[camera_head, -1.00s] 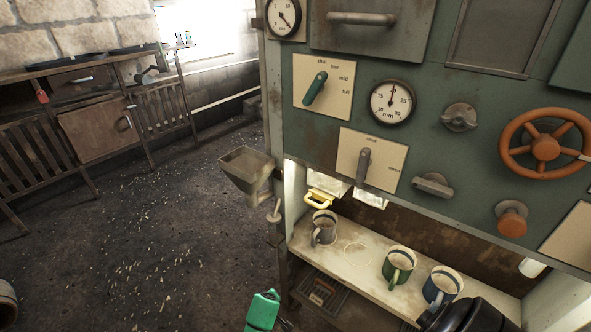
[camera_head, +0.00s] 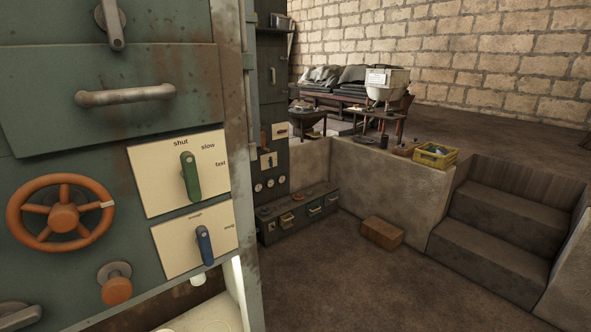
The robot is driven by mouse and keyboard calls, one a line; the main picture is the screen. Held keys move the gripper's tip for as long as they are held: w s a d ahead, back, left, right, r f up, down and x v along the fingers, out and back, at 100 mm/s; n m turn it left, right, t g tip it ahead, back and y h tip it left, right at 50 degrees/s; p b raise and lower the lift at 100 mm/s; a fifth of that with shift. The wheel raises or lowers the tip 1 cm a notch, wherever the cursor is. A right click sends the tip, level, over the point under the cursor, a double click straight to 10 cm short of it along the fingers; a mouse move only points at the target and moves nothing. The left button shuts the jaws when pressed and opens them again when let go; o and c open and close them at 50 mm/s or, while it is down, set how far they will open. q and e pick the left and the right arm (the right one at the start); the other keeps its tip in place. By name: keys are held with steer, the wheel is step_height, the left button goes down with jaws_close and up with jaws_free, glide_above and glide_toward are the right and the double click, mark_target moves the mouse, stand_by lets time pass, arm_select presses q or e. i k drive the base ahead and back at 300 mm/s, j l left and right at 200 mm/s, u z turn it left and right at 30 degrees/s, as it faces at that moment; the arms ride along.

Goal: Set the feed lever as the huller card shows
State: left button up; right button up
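A green lever (camera_head: 190,178) is mounted on a cream plate (camera_head: 155,190) marked shut, slow and fast. It stands nearly upright, its top closest to "shut". Below it a blue lever (camera_head: 204,246) on another cream plate (camera_head: 175,250) stands nearly upright, with small words above it and to its right. No label reading feed shows, so I cannot tell which lever is the feed lever. A pale sheet (camera_head: 378,77) on a cream hopper-like machine (camera_head: 388,88) at the back is too small to read. Neither of my grippers is in view.
An orange handwheel (camera_head: 62,212) and an orange knob (camera_head: 116,284) sit on the green panel's left. A low wall (camera_head: 390,185) carries a yellow crate (camera_head: 435,156). Steps (camera_head: 500,235) are at right. A cardboard box (camera_head: 382,233) stands on the otherwise open floor.

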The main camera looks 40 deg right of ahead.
mark_target(190, 172)
steer(key=z, duration=0.7)
steer(key=i+l, duration=0.05)
